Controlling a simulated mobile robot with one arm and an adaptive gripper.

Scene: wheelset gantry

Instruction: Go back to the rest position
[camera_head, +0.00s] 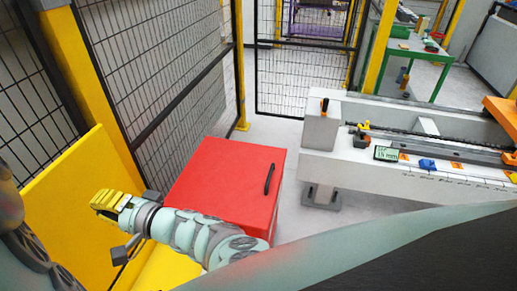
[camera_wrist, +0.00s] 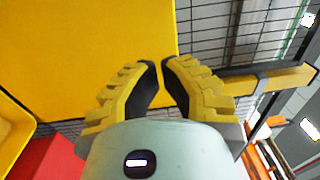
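My gripper (camera_head: 110,203) has yellow ridged fingers and shows at the lower left of the head view, at the end of my pale arm. It is left of the red cabinet and in front of the yellow panel. In the wrist view my gripper (camera_wrist: 161,65) shows both fingers with dark inner pads. The fingertips are close together with a narrow gap between them, and I see nothing held there.
A red cabinet (camera_head: 225,180) with a dark handle stands beside my arm. A yellow panel (camera_head: 70,205) and mesh fence (camera_head: 155,60) bound the left. A pale gantry bench (camera_head: 420,176) stands right. A green table (camera_head: 418,48) is beyond the fence. Grey floor is clear between cabinet and bench.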

